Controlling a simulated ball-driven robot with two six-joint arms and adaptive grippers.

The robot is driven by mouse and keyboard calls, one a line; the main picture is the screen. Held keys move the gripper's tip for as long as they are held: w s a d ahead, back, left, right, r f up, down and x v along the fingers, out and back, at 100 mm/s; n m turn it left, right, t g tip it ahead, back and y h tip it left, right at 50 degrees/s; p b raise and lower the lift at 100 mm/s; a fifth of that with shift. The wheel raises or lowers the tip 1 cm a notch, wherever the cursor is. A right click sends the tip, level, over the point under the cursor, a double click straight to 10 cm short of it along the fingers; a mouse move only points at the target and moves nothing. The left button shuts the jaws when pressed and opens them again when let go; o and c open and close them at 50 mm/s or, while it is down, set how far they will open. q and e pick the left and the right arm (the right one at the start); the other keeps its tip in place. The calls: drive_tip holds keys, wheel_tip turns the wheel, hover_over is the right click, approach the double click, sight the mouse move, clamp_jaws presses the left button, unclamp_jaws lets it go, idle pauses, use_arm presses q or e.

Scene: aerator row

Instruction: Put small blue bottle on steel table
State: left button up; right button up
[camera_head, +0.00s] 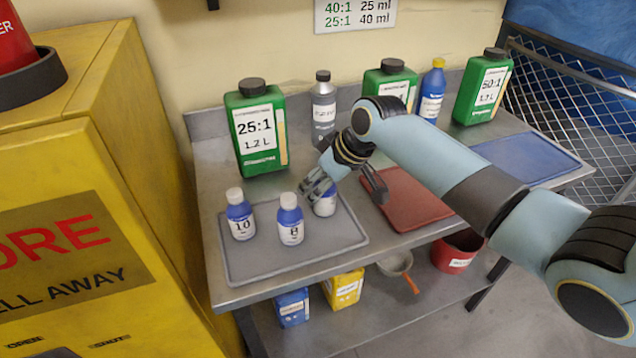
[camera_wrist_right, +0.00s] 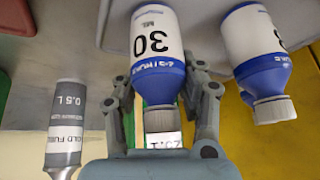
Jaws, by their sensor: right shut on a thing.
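My right gripper (camera_head: 318,188) is shut on a small blue bottle (camera_head: 326,205) over the grey mat (camera_head: 260,262) on the steel table (camera_head: 213,165). I cannot tell whether this bottle touches the mat. In the right wrist view the held bottle (camera_wrist_right: 158,50) has a white label reading 30 and a pale cap, between the fingers (camera_wrist_right: 160,92). Two similar small blue bottles with white caps stand on the mat: one marked 10 (camera_head: 240,219) and one marked 8 (camera_head: 290,225). My left gripper is not in view.
Behind the mat stand a green 25:1 jug (camera_head: 258,140), a grey bottle (camera_head: 323,105), more green jugs (camera_head: 482,88) and a taller blue bottle (camera_head: 431,92). A red mat (camera_head: 408,205) and a blue mat (camera_head: 530,157) lie right. A yellow cabinet (camera_head: 90,150) is left.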

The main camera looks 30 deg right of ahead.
drive_tip(key=o, duration=1.2)
drive_tip(key=shift+o, duration=0.2)
drive_tip(key=v, duration=1.2)
